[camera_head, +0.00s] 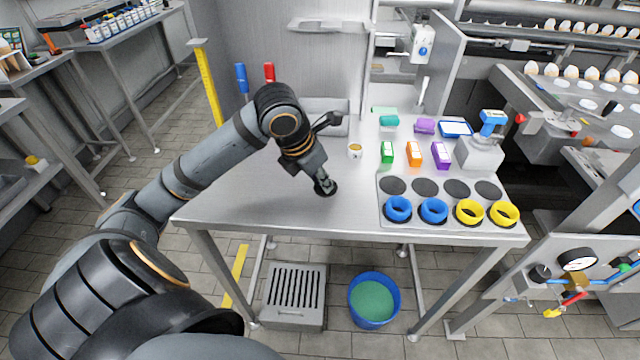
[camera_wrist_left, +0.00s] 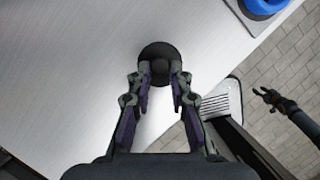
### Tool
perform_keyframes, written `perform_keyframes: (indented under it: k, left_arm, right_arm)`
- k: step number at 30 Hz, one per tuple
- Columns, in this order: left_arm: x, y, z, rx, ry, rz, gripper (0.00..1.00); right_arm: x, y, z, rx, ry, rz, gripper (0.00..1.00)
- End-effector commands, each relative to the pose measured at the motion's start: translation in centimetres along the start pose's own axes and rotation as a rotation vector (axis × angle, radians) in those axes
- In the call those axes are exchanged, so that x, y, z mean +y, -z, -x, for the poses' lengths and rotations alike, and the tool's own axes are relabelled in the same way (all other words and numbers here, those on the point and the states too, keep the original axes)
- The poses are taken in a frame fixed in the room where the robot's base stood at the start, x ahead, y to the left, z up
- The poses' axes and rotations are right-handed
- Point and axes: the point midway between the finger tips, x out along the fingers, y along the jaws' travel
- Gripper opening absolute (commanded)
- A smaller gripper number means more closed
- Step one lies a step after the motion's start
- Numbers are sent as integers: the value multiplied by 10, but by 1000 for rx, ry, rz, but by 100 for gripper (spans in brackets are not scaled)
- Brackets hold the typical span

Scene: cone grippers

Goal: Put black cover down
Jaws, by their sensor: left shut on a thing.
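The black cover (camera_head: 327,192) is a small round dark disc with a knob. It is low over the bare metal table (camera_head: 255,190), at or very near its surface; I cannot tell whether it touches. My left gripper (camera_head: 322,183) comes down from above and is shut on its knob. In the left wrist view the cover's disc (camera_wrist_left: 158,48) shows beyond the two fingertips (camera_wrist_left: 160,72), which stand on either side of the knob. My right gripper (camera_wrist_left: 267,97) shows only in the left wrist view, at the right over the floor, with its fingers spread and empty.
Right of the cover, a grey tray (camera_head: 411,201) has dark round spots behind blue rings (camera_head: 433,210) and yellow rings (camera_head: 470,212). A small cup (camera_head: 355,151) and coloured boxes (camera_head: 414,153) stand behind. The table's left part is clear. A blue bucket (camera_head: 374,300) stands below.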

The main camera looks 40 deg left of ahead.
Motion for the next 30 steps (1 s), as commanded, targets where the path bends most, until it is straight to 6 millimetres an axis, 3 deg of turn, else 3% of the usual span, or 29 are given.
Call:
perform_keyframes:
  k: [3, 15, 16, 21, 30]
  left_arm:
    - [1, 9, -18, 5, -3, -2, 0]
    - [1, 11, -23, 2, -3, -2, 0]
    - [1, 11, -23, 2, -3, -2, 21]
    - [1, 10, -22, 2, -3, -2, 42]
    - [1, 9, -20, 1, -3, -2, 42]
  right_arm:
    - [0, 0, -4, 0, 0, 0, 40]
    - [-1, 0, -5, 0, 0, 0, 40]
    - [-1, 0, -5, 0, 0, 0, 40]
    - [-1, 0, -5, 1, 0, 0, 40]
    - [0, 0, -4, 1, 0, 0, 40]
